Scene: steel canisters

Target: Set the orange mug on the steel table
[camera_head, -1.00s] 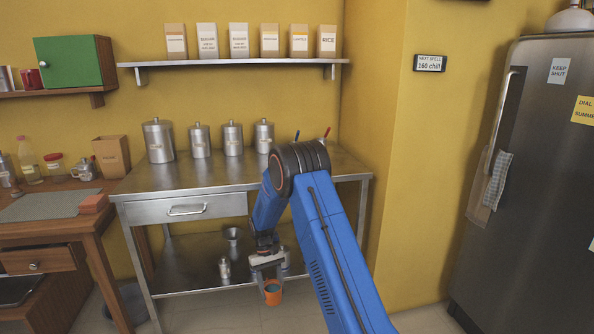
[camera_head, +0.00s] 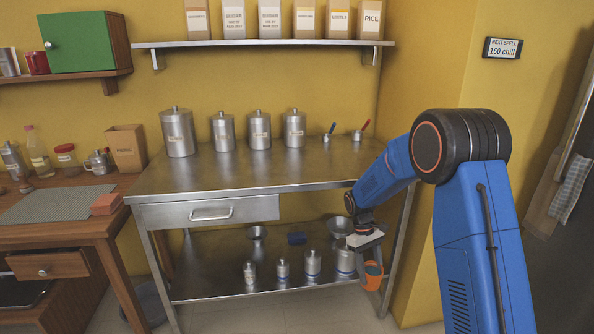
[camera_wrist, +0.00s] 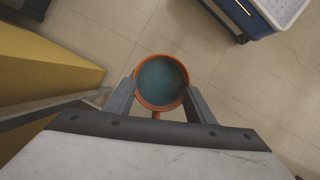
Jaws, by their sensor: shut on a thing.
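The orange mug (camera_head: 373,276) hangs in my gripper (camera_head: 370,262), low at the right front of the steel table (camera_head: 230,175), below its top. In the wrist view the mug (camera_wrist: 161,57) sits between the two fingers of my gripper (camera_wrist: 160,95), which are shut on it. Its inside looks teal, and its handle points toward the gripper base. The steel table has a bare middle and front on its top. The mug is apart from the tabletop, beside the table's right front leg.
Several steel canisters (camera_head: 178,133) stand along the back of the tabletop, with two small pots (camera_head: 357,134) at back right. A wooden desk (camera_head: 60,215) adjoins at left.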

